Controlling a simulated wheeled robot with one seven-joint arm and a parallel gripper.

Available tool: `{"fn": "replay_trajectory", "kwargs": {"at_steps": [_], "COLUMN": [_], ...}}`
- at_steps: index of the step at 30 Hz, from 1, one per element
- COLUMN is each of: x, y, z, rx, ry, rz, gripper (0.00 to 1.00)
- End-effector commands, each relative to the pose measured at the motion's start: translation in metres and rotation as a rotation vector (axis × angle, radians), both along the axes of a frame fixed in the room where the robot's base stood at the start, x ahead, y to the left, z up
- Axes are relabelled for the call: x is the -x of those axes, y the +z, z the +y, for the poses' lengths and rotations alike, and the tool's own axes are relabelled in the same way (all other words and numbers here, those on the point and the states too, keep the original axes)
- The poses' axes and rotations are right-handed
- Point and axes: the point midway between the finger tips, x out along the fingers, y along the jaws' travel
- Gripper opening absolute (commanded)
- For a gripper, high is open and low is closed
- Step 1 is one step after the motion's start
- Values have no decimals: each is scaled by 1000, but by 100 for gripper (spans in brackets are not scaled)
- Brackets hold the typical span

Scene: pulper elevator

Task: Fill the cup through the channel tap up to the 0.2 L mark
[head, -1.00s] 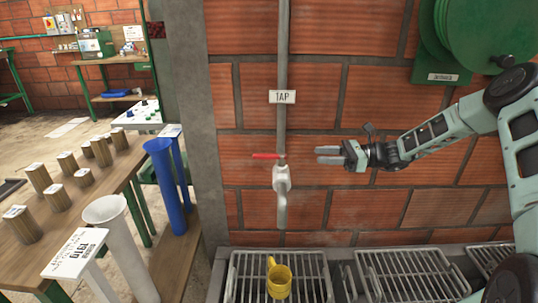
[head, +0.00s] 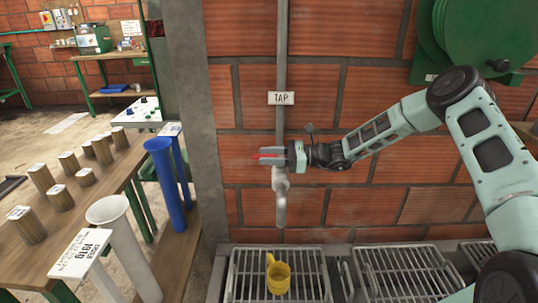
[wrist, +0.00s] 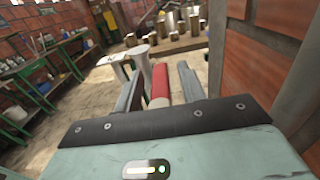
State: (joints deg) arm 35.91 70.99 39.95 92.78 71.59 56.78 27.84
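The grey tap (head: 281,182) hangs on a pipe against the brick wall, under a sign reading TAP (head: 281,98). Its red lever (head: 270,156) points left, and no water stream shows below the spout. My gripper (head: 266,155) is at the lever's height, its fingers pointing left along it. In the wrist view, the red lever (wrist: 160,85) lies between my two spread fingers, with a gap showing on each side. The yellow cup (head: 278,278) stands upright on the metal grate (head: 305,265) below the spout. Its mark and any water inside cannot be made out.
A second grate (head: 410,262) lies to the right. A green reel (head: 480,35) hangs on the wall at upper right. A grey pillar (head: 195,120) stands between.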

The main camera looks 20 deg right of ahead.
Motion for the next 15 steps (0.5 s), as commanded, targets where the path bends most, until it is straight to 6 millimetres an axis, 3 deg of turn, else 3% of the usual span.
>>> {"fn": "replay_trajectory", "kwargs": {"at_steps": [8,12,15], "x": [0,0,0], "y": [0,0,0], "z": [1,1,1], "rx": [0,0,0], "ry": [0,0,0], "rz": [0,0,0], "gripper": [40,1,0]}}
